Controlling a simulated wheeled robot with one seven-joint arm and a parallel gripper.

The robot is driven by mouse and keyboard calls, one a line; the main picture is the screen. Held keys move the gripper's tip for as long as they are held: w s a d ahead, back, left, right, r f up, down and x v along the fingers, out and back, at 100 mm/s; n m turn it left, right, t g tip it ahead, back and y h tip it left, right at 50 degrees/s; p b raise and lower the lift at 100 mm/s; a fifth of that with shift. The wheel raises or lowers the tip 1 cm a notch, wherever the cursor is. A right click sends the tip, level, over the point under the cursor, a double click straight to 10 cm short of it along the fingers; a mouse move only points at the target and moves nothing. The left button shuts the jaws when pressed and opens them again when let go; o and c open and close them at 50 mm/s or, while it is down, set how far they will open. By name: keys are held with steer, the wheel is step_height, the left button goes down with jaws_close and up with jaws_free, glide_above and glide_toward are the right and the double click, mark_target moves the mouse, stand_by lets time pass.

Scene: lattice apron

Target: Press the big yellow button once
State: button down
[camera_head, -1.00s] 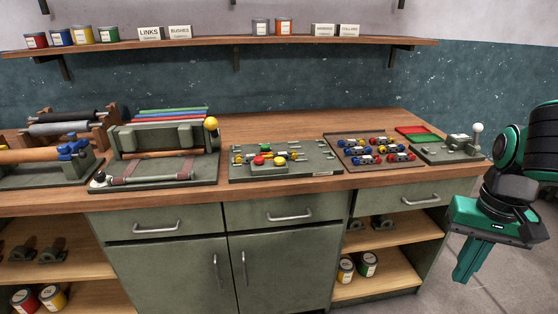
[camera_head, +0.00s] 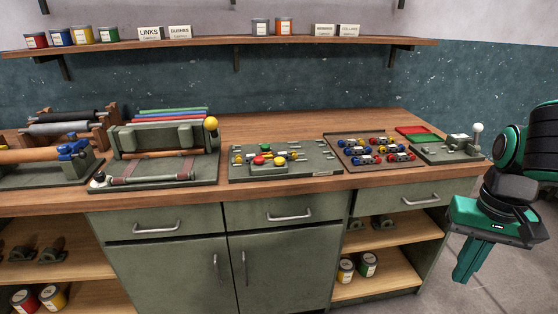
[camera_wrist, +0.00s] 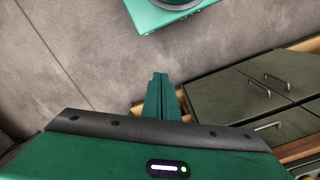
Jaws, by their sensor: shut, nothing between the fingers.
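A green-grey panel (camera_head: 240,173) lies on the workbench near the middle of the head view. A yellow button (camera_head: 280,161) sits at its front, beside a red button (camera_head: 258,160), with a green button (camera_head: 265,147) behind them. These are small in the picture, and I cannot tell their exact sizes or heights. My gripper (camera_head: 463,279) hangs fingers down at the right, in front of the bench's right end and below its top, far from the panel. In the wrist view my gripper (camera_wrist: 160,76) is shut and empty, with floor beyond it. The panel is not in that view.
The wooden bench (camera_head: 300,121) also carries a press with a yellow knob (camera_head: 211,123) left of the panel. A tray (camera_head: 375,164) of small coloured parts and a device with a white-knobbed lever (camera_head: 477,128) stand right. A shelf (camera_head: 200,43) runs above. Drawers face front.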

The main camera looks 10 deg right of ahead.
stand_by(0.4)
steer(key=w+a+r+n+t, duration=0.1)
steer(key=w+r, duration=0.1)
steer(key=w, duration=0.5)
steer(key=w+a+r+t, duration=0.1)
steer(key=w+r+t, duration=0.15)
steer(key=w, duration=0.55)
step_height(320, 180, up, 9)
steer(key=n+t+y, duration=0.4)
steer(key=y, duration=0.1)
glide_above(282, 160)
steer(key=shift+w+f, duration=0.1)
steer(key=shift+f, duration=0.05)
steer(key=shift+f, duration=0.1)
steer(key=shift+f, duration=4.3)
